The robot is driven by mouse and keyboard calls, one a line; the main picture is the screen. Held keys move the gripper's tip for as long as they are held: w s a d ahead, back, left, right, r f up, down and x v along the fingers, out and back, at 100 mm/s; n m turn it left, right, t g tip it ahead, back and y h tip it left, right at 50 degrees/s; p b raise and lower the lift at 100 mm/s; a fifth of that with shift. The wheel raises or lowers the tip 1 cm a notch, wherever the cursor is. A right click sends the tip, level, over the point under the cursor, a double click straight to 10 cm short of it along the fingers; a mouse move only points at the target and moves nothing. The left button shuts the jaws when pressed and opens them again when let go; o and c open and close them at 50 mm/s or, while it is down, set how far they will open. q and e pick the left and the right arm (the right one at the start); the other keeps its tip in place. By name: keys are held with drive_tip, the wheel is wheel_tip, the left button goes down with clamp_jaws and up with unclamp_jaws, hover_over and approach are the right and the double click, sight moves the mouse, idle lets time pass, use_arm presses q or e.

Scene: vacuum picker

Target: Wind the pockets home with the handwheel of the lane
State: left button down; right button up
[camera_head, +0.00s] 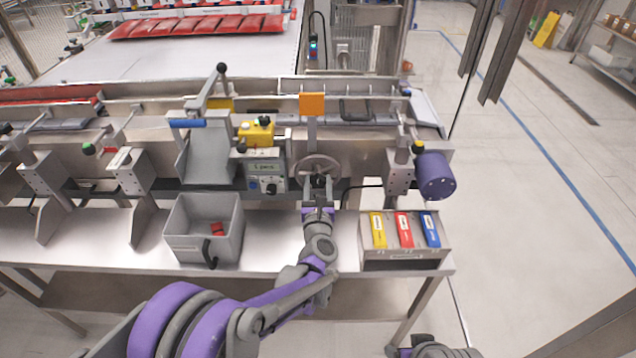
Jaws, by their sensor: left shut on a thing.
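The grey handwheel (320,163) sits on the front of the lane, below an orange plate (312,104). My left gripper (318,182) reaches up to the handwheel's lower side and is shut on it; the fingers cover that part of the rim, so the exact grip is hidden. The lane (365,118) runs left to right behind the wheel, with upright dividers along its back that form pockets (345,88).
A grey bin (203,215) with a small red item stands left of my arm. A rack with yellow, red and blue tags (404,262) stands right. A control box (265,175) is just left of the wheel, and a purple motor (436,176) is at the right.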

idle(0.3)
use_arm(q)
drive_tip(key=shift+c, duration=1.3)
unclamp_jaws()
drive_tip(key=s, duration=1.1)
